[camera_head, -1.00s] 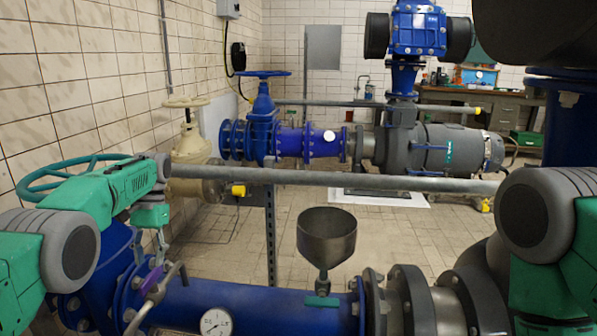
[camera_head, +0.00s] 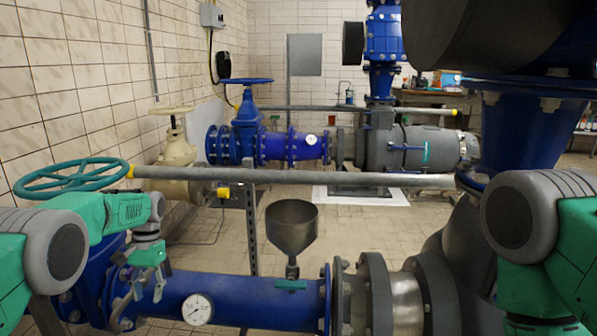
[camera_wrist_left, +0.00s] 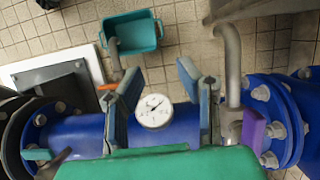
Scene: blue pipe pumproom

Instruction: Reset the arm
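My left arm, green and grey, comes in from the left in the head view. Its gripper (camera_head: 150,278) points down over the blue pipe (camera_head: 245,300), close to the pipe's left flange. In the left wrist view the gripper (camera_wrist_left: 160,88) is open, with its two fingers well apart and nothing held. A white round gauge (camera_wrist_left: 153,111) shows between the fingers, beyond them on the pipe. My right arm (camera_head: 540,220) shows at the right edge of the head view; its gripper is out of view.
A grey rail (camera_head: 290,176) crosses ahead. A teal handwheel (camera_head: 75,178) stands at left and a dark funnel (camera_head: 291,225) above the pipe. The wrist view shows a purple handle (camera_wrist_left: 253,131) beside the gripper and a teal bin (camera_wrist_left: 133,35) on the floor.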

